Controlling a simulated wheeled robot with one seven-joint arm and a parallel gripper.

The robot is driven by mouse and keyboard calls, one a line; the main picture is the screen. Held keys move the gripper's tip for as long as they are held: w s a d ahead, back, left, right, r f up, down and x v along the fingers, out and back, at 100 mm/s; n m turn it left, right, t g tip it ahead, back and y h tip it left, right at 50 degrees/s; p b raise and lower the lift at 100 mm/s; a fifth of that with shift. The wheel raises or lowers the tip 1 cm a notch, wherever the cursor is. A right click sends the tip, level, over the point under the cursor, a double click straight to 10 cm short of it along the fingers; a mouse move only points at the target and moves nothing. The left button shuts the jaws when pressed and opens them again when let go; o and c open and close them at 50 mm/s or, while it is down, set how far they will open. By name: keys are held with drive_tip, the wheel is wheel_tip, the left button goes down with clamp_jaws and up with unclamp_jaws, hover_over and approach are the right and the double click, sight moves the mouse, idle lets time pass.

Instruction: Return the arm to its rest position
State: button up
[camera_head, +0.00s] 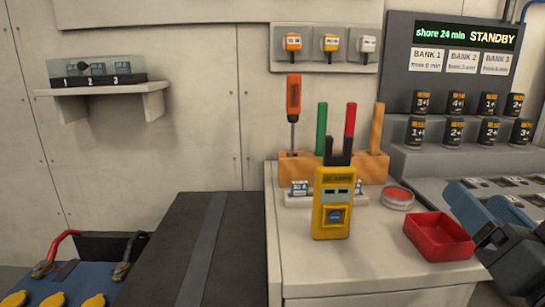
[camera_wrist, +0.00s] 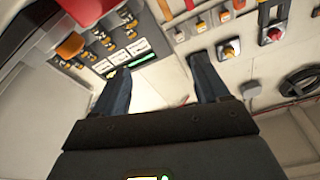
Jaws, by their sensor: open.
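My gripper (camera_head: 478,218) is at the right edge of the head view, above the worktop and just right of a red tray. In the wrist view my gripper (camera_wrist: 155,85) shows two dark blue fingers spread apart, with nothing between them. The wrist camera looks toward the wall and the charger panel (camera_wrist: 135,50), which appears tilted. Most of my arm is outside the head view.
The worktop (camera_head: 380,255) holds a yellow meter (camera_head: 333,205), a red tray (camera_head: 438,237), a round dish (camera_head: 397,198) and a wooden tool rack (camera_head: 300,168). The charger panel (camera_head: 450,65) stands behind at right. A battery (camera_head: 65,285) is at lower left.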

drive_tip(key=s+a+f+g+b, duration=0.1)
drive_tip(key=s+f, duration=0.3)
drive_tip(key=f, duration=0.3)
drive_tip(key=s+a+f+g, duration=0.1)
drive_tip(key=s+a+f, duration=0.15)
drive_tip(key=f, duration=0.35)
drive_tip(key=s+a+f+n+g+b, duration=0.2)
drive_tip(key=s+f, duration=0.5)
drive_tip(key=s, duration=0.6)
drive_tip(key=s+a+f+n+g+b, duration=0.1)
drive_tip(key=s+f+n+g, duration=0.1)
drive_tip(key=s+f, duration=0.8)
drive_tip(key=s+r+p, duration=0.3)
drive_tip(key=r+p, duration=1.8)
drive_tip(key=r, duration=0.3)
drive_tip(key=shift+y, duration=0.4)
drive_tip(key=shift+s, duration=0.1)
